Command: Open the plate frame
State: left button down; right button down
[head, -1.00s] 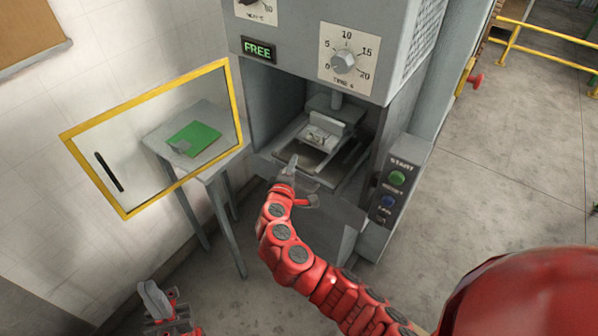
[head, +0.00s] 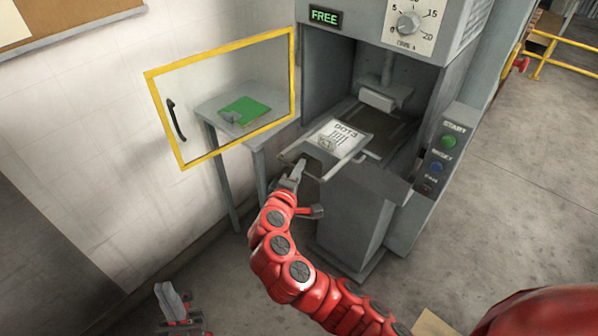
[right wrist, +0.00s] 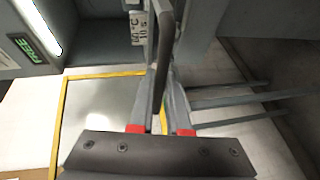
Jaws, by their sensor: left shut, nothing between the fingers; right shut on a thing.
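The plate frame (head: 350,152), a grey metal slide, sticks out of the machine's opening toward me. A pale plate with dark lettering (head: 336,133) lies on it. My right gripper (head: 292,177) is at the front left end of the frame, shut on its front part. In the right wrist view a dark bar (right wrist: 165,45) stands between the fingers of my right gripper (right wrist: 160,95). Exactly where the fingers grip is partly hidden. My left gripper (head: 172,300) is shut and empty, low at the bottom left, away from the machine.
The grey machine (head: 440,110) has a lit FREE sign (head: 325,17) and side buttons (head: 449,141). Its yellow-framed clear door (head: 222,48) stands open at the left. Behind it is a small grey table (head: 215,106) with a green item (head: 244,110).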

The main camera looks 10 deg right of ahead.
jog(key=c, duration=0.9)
grip_release()
jog(key=v, duration=1.7)
jog(key=shift+s+a+b, duration=0.15)
jog(key=shift+s+b, duration=0.05)
jog(key=shift+b, duration=0.15)
jog(key=shift+w+f, duration=0.1)
